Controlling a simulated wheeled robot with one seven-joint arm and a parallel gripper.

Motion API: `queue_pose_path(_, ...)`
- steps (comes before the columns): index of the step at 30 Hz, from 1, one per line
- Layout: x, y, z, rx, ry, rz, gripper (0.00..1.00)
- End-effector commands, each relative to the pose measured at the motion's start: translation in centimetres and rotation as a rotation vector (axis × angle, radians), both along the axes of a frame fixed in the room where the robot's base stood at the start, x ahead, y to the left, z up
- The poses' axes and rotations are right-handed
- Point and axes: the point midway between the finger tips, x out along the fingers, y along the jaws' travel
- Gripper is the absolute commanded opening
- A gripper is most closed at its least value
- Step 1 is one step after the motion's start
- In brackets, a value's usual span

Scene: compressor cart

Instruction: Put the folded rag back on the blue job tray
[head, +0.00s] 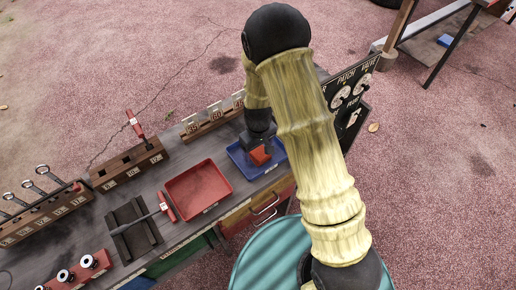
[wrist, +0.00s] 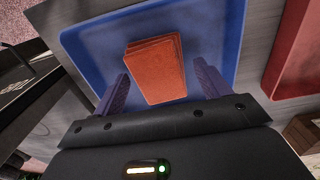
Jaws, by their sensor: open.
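The folded rag (wrist: 156,70) is orange-red and lies flat inside the blue job tray (wrist: 90,50) in the wrist view. In the head view the rag (head: 260,156) shows in the blue tray (head: 238,157), partly covered by my gripper. My gripper (wrist: 160,88) is open, with one finger on each side of the rag's near end. I see gaps between the fingers and the rag. In the head view my gripper (head: 258,143) is over the tray, and my arm hides the tray's right part.
A red tray (head: 198,190) stands just left of the blue tray. A dark block with a red-handled tool (head: 135,225), wooden tool racks (head: 127,165) and a small rack (head: 212,118) share the cart top. A sign board (head: 350,95) stands at the cart's right end.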

Motion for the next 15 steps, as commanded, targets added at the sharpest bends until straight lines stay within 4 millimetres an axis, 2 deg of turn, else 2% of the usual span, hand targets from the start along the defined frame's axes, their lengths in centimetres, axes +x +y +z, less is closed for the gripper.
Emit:
queue_pose_path(7, 0.1, 0.1, 2.0, 0.002, -0.003, 0.000, 0.76)
queue_pose_path(15, 0.1, 0.0, 7.2, 0.002, -0.006, 0.001, 0.76)
